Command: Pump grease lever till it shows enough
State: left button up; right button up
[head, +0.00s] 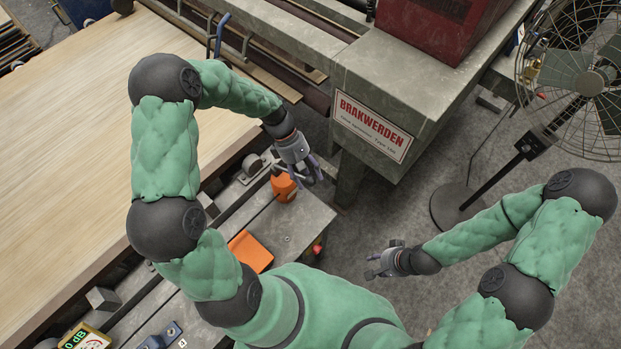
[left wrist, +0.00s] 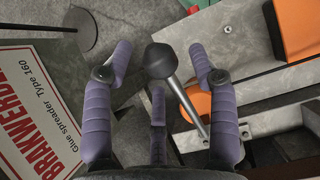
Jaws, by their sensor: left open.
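In the left wrist view, the lever (left wrist: 186,103) is a grey metal rod with a black knob (left wrist: 160,61). It leans up from a bracket beside an orange body (left wrist: 196,101), and the knob stands between the spread purple fingers of my left gripper (left wrist: 160,50). No grasp shows. In the head view, my left gripper (head: 303,172) is just above the orange body (head: 284,188) on the metal bench; the lever is hard to make out there. My right gripper (head: 382,265) hangs over the floor, away from the lever; its finger opening is too small to judge.
A grey machine with a "BRAKWERDEN" sign (head: 372,113) stands close right of my left gripper. An orange item (head: 250,252) lies on the bench (head: 300,222). A wooden sheet (head: 70,150) fills the left. A fan (head: 590,82) stands at the right; floor between is clear.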

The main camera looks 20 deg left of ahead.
pick_arm(q)
jog(key=shift+p+v, duration=1.75)
jog(key=shift+v, duration=1)
pick_arm(e)
notch_tip(320, 180, up, 4)
jog(key=shift+f, duration=0.1)
